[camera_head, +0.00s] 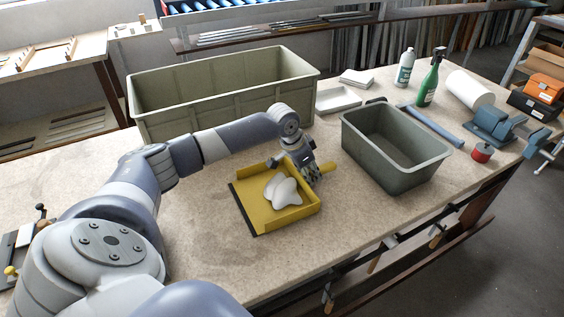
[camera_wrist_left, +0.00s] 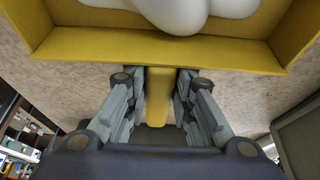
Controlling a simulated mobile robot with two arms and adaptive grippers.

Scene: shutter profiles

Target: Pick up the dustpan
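The yellow dustpan (camera_head: 262,215) lies on the workbench with a dark front lip facing left. A smooth white lumpy thing (camera_head: 283,190) rests in its pan. My left gripper (camera_head: 314,176) is at the dustpan's back side, over its short yellow handle. In the left wrist view the dustpan's back wall (camera_wrist_left: 155,47) spans the top and the handle (camera_wrist_left: 158,97) runs between my two fingers. The fingers sit close against both sides of the handle, shut on it. The dustpan looks to be resting on the bench. My right gripper is not in view.
A large olive bin (camera_head: 230,97) stands behind my left arm. A grey-green bin (camera_head: 385,160) stands right of the dustpan. Spray bottle (camera_head: 430,78), white bottle (camera_head: 404,68), white roll (camera_head: 469,88) and blue vise (camera_head: 493,124) are farther right. The bench front is clear.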

